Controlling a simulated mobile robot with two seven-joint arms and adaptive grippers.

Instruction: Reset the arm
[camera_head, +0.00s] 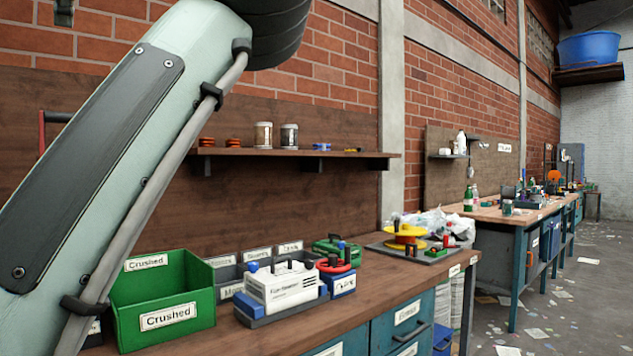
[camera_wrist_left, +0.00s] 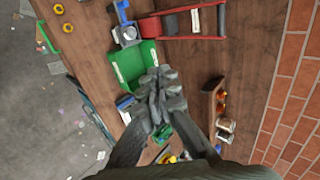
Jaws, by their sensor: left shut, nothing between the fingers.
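My left arm (camera_head: 110,150) crosses the left side of the head view, running up to a dark rounded part at the top edge. The fingers of that arm do not show clearly there. In the left wrist view my left gripper (camera_wrist_left: 158,88) has its grey fingers together, with nothing between them. It is above the workbench (camera_head: 250,335), and in that view the fingers overlap the edge of the green bin (camera_head: 165,318). The bin is labelled "Crushed" and looks empty in the left wrist view (camera_wrist_left: 125,68). My right gripper is in neither view.
A white device (camera_head: 285,285) and a yellow reel (camera_head: 405,236) stand on the bench right of the bin. A shelf (camera_head: 340,155) with jars (camera_head: 289,137) is on the back wall. A red-framed tool (camera_wrist_left: 190,38) lies beyond the bin.

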